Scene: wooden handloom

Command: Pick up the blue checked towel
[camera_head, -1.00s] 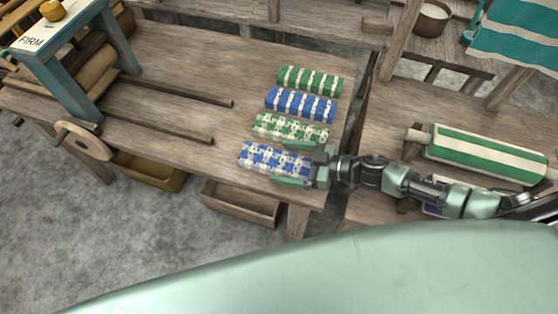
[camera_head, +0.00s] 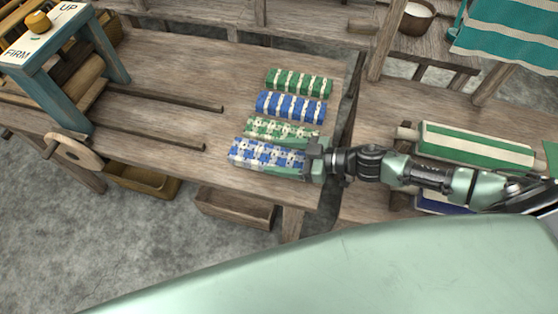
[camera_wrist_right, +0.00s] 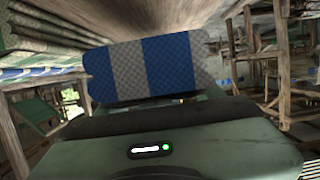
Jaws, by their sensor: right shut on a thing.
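The blue checked towel (camera_head: 252,153) is a blue and white roll, the nearest of the rolls at the right end of the wooden table. My right gripper (camera_head: 288,158) reaches in from the right and is shut on its right part, with fingers along its far and near sides. In the right wrist view the towel (camera_wrist_right: 145,68) fills the space ahead of the gripper as broad blue and grey bands. Whether it touches the table is unclear. My left gripper is not in view.
A green checked roll (camera_head: 280,130) lies close behind the towel. A blue striped roll (camera_head: 290,107) and a green striped roll (camera_head: 300,82) lie farther back. Two dark rods lie to the left.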

